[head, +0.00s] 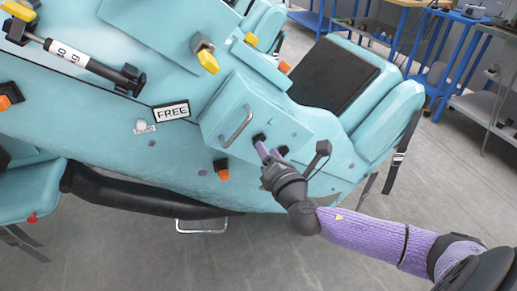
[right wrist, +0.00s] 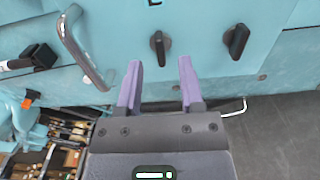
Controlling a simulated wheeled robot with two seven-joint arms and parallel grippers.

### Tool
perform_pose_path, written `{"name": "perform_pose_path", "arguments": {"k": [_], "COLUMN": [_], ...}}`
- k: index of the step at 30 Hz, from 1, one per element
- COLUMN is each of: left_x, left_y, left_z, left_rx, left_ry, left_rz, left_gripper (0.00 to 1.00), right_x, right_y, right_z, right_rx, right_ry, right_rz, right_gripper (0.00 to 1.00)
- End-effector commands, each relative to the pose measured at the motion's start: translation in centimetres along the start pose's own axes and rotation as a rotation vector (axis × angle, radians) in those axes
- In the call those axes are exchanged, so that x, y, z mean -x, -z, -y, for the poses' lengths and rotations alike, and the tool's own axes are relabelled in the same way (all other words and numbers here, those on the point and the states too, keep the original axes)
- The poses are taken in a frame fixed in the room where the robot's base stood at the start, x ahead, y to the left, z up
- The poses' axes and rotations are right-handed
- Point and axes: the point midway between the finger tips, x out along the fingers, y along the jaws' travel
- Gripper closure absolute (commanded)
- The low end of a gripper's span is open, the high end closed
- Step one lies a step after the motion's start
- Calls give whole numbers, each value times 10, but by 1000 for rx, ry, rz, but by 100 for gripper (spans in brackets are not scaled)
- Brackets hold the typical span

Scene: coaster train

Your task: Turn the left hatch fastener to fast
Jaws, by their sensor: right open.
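The hatch (head: 220,118) is a pale teal panel with a metal grab handle (head: 237,127); the handle also shows in the right wrist view (right wrist: 78,45). The left hatch fastener (right wrist: 158,45) is a black knob, its long grip close to upright in the right wrist view. A second black fastener (right wrist: 237,40) to its right is slightly tilted. My right gripper (right wrist: 160,68) is open, its purple fingers spread below the left fastener, which lies between their lines. I see no contact. In the head view my right gripper (head: 267,150) partly hides the fasteners. My left gripper is not in view.
A "FREE" sign (head: 171,111) is on the teal body left of the hatch. Orange-yellow latches (head: 206,59) and a black-and-white cylinder (head: 85,62) sit higher up. A black seat pad (head: 333,75) lies behind the hatch.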

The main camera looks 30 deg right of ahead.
Motion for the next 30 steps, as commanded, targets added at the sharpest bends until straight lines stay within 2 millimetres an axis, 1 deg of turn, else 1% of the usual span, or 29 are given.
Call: {"name": "perform_pose_path", "arguments": {"k": [1,3,6,9,15,16,17,18,20,21,22,23,30], "left_x": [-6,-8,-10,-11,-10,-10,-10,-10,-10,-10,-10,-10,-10], "left_y": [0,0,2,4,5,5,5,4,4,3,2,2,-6], "left_z": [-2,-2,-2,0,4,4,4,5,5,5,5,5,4], "left_rx": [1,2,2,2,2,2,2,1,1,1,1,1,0], "left_ry": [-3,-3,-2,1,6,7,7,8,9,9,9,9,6], "left_rz": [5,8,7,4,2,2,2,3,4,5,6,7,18], "left_gripper": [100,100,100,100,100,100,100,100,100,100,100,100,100], "right_x": [-10,-21,-31,-35,-35,-35,-35,-35,-35,-35,-35,-35,-35], "right_y": [2,2,2,1,1,1,1,1,1,1,1,1,1], "right_z": [2,2,2,1,0,0,0,0,0,0,0,1,1], "right_rx": [0,-1,-1,-1,-2,-2,-2,-2,-2,-2,-2,-2,-3], "right_ry": [-1,0,2,1,2,2,2,2,2,2,2,2,3], "right_rz": [2,1,-1,-2,-3,-3,-3,-3,-3,-3,-3,-3,-3], "right_gripper": [51,51,51,51,51,54,60,68,81,90,96,100,100]}}
